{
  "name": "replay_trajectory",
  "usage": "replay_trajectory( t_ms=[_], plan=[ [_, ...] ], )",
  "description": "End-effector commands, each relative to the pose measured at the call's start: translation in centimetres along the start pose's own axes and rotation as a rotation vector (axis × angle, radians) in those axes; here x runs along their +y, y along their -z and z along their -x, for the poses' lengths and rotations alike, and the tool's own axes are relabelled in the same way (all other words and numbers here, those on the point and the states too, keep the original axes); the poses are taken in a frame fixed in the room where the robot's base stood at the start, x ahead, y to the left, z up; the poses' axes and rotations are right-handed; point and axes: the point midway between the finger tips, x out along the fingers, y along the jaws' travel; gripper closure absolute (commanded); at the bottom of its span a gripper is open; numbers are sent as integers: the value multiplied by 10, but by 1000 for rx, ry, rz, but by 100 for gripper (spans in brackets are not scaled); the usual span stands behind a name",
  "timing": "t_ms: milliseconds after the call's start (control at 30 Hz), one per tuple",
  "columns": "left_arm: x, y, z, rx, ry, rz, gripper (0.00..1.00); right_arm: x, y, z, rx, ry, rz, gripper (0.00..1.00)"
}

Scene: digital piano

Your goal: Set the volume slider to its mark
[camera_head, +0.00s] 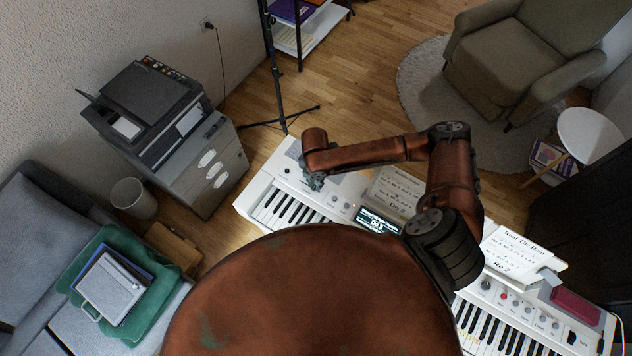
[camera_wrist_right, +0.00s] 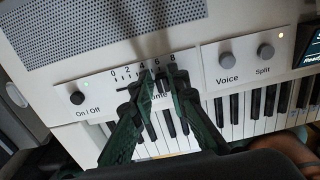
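The white digital piano (camera_head: 265,175) stands in the middle of the head view, with its left end beneath my right gripper (camera_head: 316,183). In the right wrist view, my right gripper (camera_wrist_right: 160,82) is over the volume slider's scale (camera_wrist_right: 128,74), numbered 0 to 8. Its two green fingers stand apart, with their tips near the middle and upper numbers. They cover part of the slot and most of the label below. A small dark piece shows left of the fingers; I cannot tell whether it is the slider cap. The target mark cannot be made out. My left gripper is out of view.
The On/Off knob (camera_wrist_right: 77,98) is left of the slider, and the Voice knob (camera_wrist_right: 225,58) and Split knob (camera_wrist_right: 265,50) are right of it. A speaker grille (camera_wrist_right: 110,30) lies behind. Sheet music (camera_head: 397,190) stands at the piano's back.

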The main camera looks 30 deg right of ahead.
Motion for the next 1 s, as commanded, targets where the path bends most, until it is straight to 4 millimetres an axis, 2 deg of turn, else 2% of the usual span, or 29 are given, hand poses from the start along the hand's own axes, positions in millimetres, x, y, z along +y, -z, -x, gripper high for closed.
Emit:
replay_trajectory(
  t_ms=[167,433,533,667,1000],
  plan=[
    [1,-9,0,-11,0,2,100,-1,0,0,1,0,-2,71],
    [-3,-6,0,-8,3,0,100,-1,0,1,1,0,-3,71],
    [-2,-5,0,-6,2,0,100,-1,-1,7,1,-1,-3,71],
    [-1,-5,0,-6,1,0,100,0,-1,26,0,-3,-1,71],
    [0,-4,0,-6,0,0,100,0,-1,95,-1,-3,0,71]
  ],
)
